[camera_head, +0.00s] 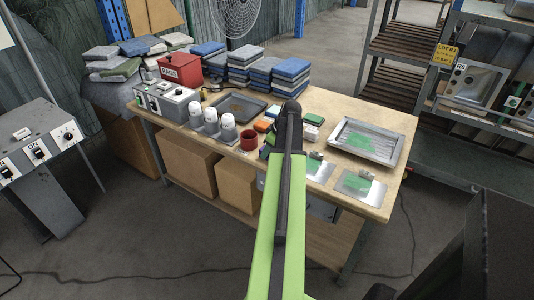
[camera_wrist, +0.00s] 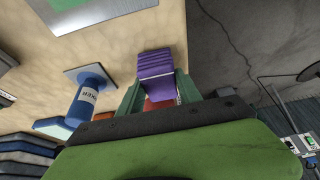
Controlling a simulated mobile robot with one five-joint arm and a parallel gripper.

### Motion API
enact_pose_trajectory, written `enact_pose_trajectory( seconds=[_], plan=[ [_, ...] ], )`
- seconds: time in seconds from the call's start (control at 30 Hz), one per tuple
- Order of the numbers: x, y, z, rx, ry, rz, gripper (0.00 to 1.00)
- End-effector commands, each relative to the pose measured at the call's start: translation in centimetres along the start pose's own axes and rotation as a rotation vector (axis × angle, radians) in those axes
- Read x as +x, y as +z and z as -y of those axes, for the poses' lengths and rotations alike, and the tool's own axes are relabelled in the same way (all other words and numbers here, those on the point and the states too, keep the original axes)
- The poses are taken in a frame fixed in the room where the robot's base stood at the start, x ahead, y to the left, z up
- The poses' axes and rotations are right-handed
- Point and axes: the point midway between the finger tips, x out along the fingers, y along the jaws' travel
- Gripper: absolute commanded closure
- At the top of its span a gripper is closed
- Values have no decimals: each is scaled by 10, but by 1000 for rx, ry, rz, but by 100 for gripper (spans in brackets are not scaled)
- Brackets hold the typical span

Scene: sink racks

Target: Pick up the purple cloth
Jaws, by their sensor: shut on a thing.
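In the wrist view the purple cloth (camera_wrist: 158,66) is a folded, layered block at the upper middle. My gripper (camera_wrist: 157,88) has one green finger on each side of it and is shut on it. An orange-red thing shows just below the cloth, between the fingers. Whether the cloth touches the bench top cannot be told.
The workbench (camera_head: 399,117) holds small coloured blocks beside my arm, a red mug (camera_head: 249,140), a metal tray (camera_head: 366,142) and stacked blue-grey cloths (camera_head: 290,77). A blue spool-shaped thing (camera_wrist: 89,92) stands left of my gripper. Grey floor lies beyond the bench edge.

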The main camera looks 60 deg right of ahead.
Motion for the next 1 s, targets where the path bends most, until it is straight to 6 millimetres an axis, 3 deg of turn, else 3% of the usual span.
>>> enact_pose_trajectory(
  seconds=[0.27, 0.6, 0.8, 1.0],
  plan=[
    [-44, -18, -1, 1, 0, 0, 98],
    [-100, 4, -74, 2, 1, 0, 98],
    [-117, 12, -97, 1, 0, 0, 98],
    [-120, 15, -101, 1, 0, 0, 98]
  ],
)
